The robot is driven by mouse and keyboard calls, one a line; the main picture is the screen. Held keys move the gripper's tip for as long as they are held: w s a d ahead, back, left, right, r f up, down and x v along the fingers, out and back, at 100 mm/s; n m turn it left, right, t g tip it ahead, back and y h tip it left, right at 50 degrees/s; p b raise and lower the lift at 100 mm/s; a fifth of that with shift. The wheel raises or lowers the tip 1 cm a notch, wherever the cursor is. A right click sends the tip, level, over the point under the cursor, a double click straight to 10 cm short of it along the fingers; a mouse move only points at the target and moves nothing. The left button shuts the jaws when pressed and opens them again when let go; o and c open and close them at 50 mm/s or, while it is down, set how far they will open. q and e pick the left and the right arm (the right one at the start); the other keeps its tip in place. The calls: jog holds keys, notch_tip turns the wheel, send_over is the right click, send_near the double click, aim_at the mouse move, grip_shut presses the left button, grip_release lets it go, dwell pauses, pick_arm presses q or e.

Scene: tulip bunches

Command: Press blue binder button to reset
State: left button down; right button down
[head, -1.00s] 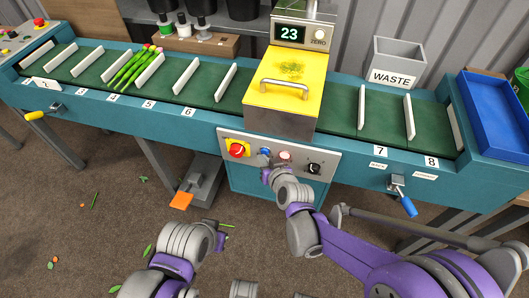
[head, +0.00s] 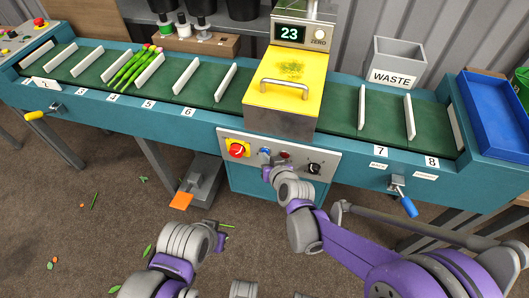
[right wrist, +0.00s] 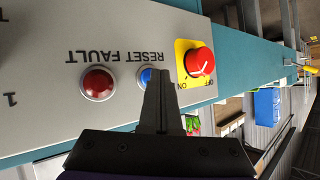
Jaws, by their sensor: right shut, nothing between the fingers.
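The grey control panel (head: 322,157) is on the front of the teal conveyor, below the yellow binder (head: 288,90). Its blue reset button (head: 265,151) shows just beyond my right gripper (head: 267,161). In the right wrist view the shut, empty fingers (right wrist: 161,85) overlap the blue button (right wrist: 146,76) and hide part of it; they appear to be at it, but contact is hard to tell. The fault lamp (right wrist: 97,83) beside it is dark red, and shows also in the head view (head: 285,155). My left gripper (head: 221,238) is low over the floor, its fingers unclear.
A red rotary switch on a yellow plate (right wrist: 199,61) sits beside the button. A black knob (head: 314,168) is at the panel's right. Tulips (head: 134,68) lie between the belt's white dividers. A waste bin (head: 398,63) and blue crate (head: 492,110) stand right. An orange pedal (head: 181,200) is below.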

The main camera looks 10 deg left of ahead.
jog(key=shift+s, duration=0.85)
jog(key=shift+s+a+p, duration=0.15)
jog(key=shift+s+p, duration=0.2)
jog(key=shift+s, duration=2.15)
